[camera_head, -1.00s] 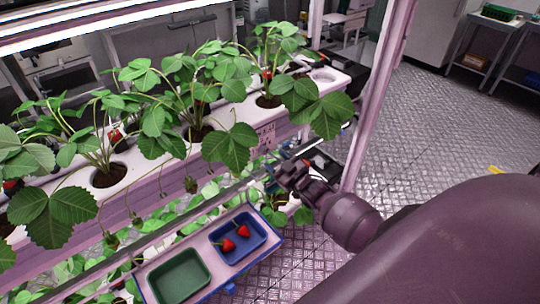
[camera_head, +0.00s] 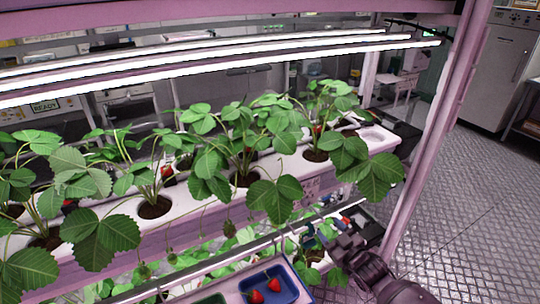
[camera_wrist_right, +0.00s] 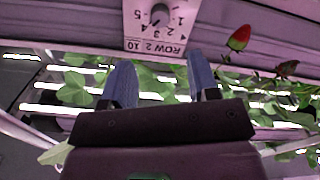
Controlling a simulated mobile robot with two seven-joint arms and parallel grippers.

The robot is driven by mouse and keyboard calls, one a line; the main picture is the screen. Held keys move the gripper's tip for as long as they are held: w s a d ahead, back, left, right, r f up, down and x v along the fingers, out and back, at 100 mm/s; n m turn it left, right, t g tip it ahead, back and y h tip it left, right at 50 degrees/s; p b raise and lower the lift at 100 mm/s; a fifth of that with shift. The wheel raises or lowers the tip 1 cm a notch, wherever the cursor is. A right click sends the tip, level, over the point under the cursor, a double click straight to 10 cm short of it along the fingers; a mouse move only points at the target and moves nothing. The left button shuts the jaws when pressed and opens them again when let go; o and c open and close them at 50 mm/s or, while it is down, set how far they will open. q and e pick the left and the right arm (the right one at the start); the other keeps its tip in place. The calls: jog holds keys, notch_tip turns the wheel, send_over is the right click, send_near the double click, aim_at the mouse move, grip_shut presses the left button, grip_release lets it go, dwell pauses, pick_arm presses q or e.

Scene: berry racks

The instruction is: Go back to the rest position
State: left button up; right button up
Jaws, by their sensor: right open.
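My right gripper (camera_head: 318,233) is at the lower middle of the head view, in front of the planter rack's right part. In the right wrist view its two blue-grey fingers (camera_wrist_right: 160,82) are apart with nothing between them. A blue tray (camera_head: 293,299) holds two red strawberries (camera_head: 265,290) at the bottom of the head view, to the left of my right gripper. Part of a green tray (camera_head: 212,299) shows beside it, cut off by the frame edge. My left gripper is not in view.
A white planter (camera_head: 215,205) with leafy strawberry plants crosses the head view under bright lamps (camera_head: 230,62). A dial label (camera_wrist_right: 156,22) and a red berry (camera_wrist_right: 239,38) are close ahead in the wrist view. A post (camera_head: 432,150) stands right; open floor (camera_head: 470,220) lies beyond.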

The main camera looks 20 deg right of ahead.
jog(key=s+a+f+m+g+h, duration=0.1)
jog(key=s+a+f+m+g, duration=0.1)
jog(key=s+a, duration=0.3)
jog(key=s+a+f+m+g, duration=0.1)
jog(key=s+a+f+g, duration=0.2)
jog(key=s, duration=1)
jog(key=shift+s+a+f+m+g+h, duration=0.2)
jog(key=shift+a+m+g+h, duration=0.3)
jog(key=shift+a, duration=1.15)
